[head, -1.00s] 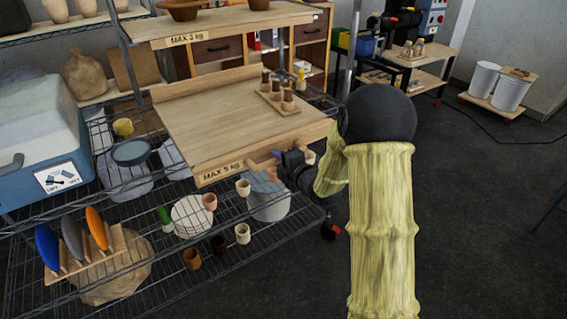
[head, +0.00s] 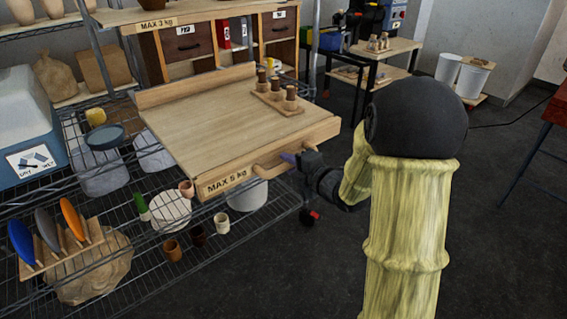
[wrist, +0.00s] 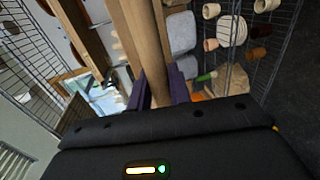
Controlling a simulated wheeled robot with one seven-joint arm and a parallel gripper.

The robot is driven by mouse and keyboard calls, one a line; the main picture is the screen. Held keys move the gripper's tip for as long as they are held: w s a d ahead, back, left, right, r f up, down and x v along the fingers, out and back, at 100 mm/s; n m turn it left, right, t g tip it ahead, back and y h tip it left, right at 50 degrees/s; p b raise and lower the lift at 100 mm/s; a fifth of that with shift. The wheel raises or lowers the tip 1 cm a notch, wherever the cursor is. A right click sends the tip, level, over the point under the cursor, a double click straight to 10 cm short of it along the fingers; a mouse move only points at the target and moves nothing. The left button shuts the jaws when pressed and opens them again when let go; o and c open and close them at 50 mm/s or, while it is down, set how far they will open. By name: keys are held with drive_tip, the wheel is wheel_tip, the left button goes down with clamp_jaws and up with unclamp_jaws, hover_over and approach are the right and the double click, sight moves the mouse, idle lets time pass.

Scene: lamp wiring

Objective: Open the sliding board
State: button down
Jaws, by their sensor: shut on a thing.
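The sliding board (head: 205,130) is a pale wooden shelf marked "MAX 5 kg", with a raised back rail. It stands pulled out from the rack beyond the shelf above it. A wooden bar handle (head: 270,170) is on its front edge. My gripper (head: 290,160) is at the right part of this handle, in front of the board. In the wrist view, the purple fingers of my gripper (wrist: 159,90) are shut on either side of the wooden handle (wrist: 157,75). My arm hides part of the floor at the right.
A small wooden holder (head: 277,100) with several brown-topped pieces stands on the board. Below, the wire shelf (head: 150,235) bears cups, a plate and a rack of coloured discs. A blue-and-white box (head: 25,120) is at the left. The dark floor (head: 290,270) in front is open.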

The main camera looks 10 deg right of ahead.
drive_tip(key=shift+s+f, duration=0.1)
drive_tip(key=shift+s, duration=0.05)
drive_tip(key=c, duration=1.6)
unclamp_jaws()
drive_tip(key=shift+o, duration=1.4)
drive_tip(key=shift+w+d, duration=0.1)
drive_tip(key=shift+w, duration=0.1)
drive_tip(key=shift+s+d, duration=0.1)
drive_tip(key=shift+d, duration=0.05)
drive_tip(key=shift+s, duration=0.35)
drive_tip(key=b+v, duration=0.1)
drive_tip(key=v, duration=1.6)
drive_tip(key=shift+b, duration=0.3)
